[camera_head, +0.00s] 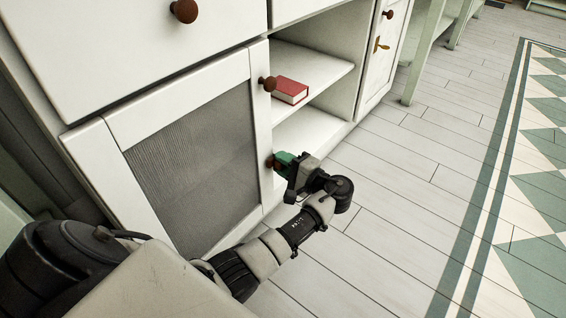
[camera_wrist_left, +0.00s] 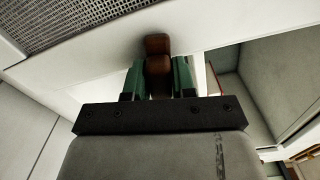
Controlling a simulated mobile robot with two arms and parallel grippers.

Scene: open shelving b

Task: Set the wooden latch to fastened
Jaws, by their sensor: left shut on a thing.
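The wooden latch (camera_wrist_left: 157,46) is a small reddish-brown piece on the white door frame, seen in the left wrist view. In the head view only a bit of it (camera_head: 270,162) shows at the door's right edge, beside my fingertips. My left gripper (camera_wrist_left: 159,78) has green fingers on both sides of the latch's near part and is shut on it. In the head view my left gripper (camera_head: 281,160) reaches the door's edge from the lower right. The mesh-panelled cabinet door (camera_head: 118,122) appears closed. My right gripper is not in view.
A round brown knob (camera_head: 269,84) sits higher on the door's edge. A red book (camera_head: 291,90) lies on the open shelf to the right. A brown drawer knob (camera_head: 184,10) is above. The plank floor (camera_head: 390,200) to the right is clear.

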